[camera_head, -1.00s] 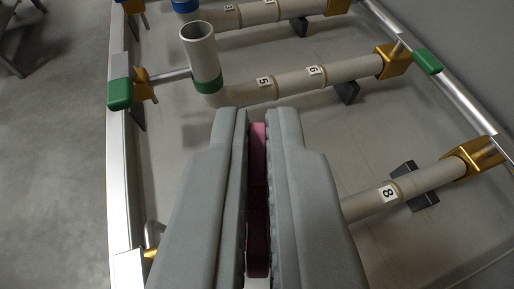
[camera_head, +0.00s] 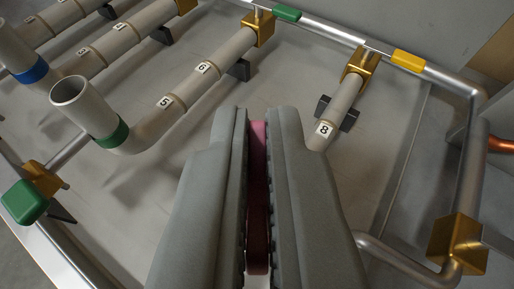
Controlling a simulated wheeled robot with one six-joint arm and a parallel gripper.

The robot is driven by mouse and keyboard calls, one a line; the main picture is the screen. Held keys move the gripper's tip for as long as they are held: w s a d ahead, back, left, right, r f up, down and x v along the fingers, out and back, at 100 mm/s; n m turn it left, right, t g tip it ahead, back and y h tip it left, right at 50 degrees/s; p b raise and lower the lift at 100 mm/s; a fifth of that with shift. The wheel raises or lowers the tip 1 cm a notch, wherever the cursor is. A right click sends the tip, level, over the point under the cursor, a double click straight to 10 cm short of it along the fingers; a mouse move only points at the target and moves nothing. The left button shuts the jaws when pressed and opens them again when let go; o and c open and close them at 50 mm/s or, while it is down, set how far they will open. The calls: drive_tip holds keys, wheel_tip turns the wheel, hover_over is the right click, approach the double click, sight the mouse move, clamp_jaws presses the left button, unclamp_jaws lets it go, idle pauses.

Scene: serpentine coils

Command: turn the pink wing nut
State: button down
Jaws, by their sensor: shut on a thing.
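My gripper (camera_head: 258,125) fills the lower middle of the head camera view. Its two grey fingers are shut on the pink wing nut (camera_head: 258,150), which shows as a narrow pink to dark red strip between them. The fingers hide most of the nut and whatever it sits on. The pipe marked 8 (camera_head: 323,133) runs from behind the right finger up to a brass block.
A grey pipe marked 5 and 6 (camera_head: 185,88) lies to the left, with an open upright end (camera_head: 92,112) banded green. A silver rail with green (camera_head: 286,13) and yellow (camera_head: 408,60) sleeves crosses the top right. A brass block (camera_head: 457,243) stands lower right.

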drive_tip(key=shift+f+m+h, duration=0.25)
drive_tip(key=shift+m+h, duration=0.35)
drive_tip(key=shift+h, duration=0.1)
drive_tip(key=c, duration=1.6)
unclamp_jaws()
drive_tip(key=shift+r, duration=0.1)
drive_tip(key=shift+s+r, duration=0.1)
drive_tip(key=shift+s+r, duration=0.1)
drive_tip(key=shift+s, duration=0.1)
drive_tip(key=v, duration=1.7)
drive_tip(key=shift+w+a, duration=0.1)
drive_tip(key=shift+w, duration=0.05)
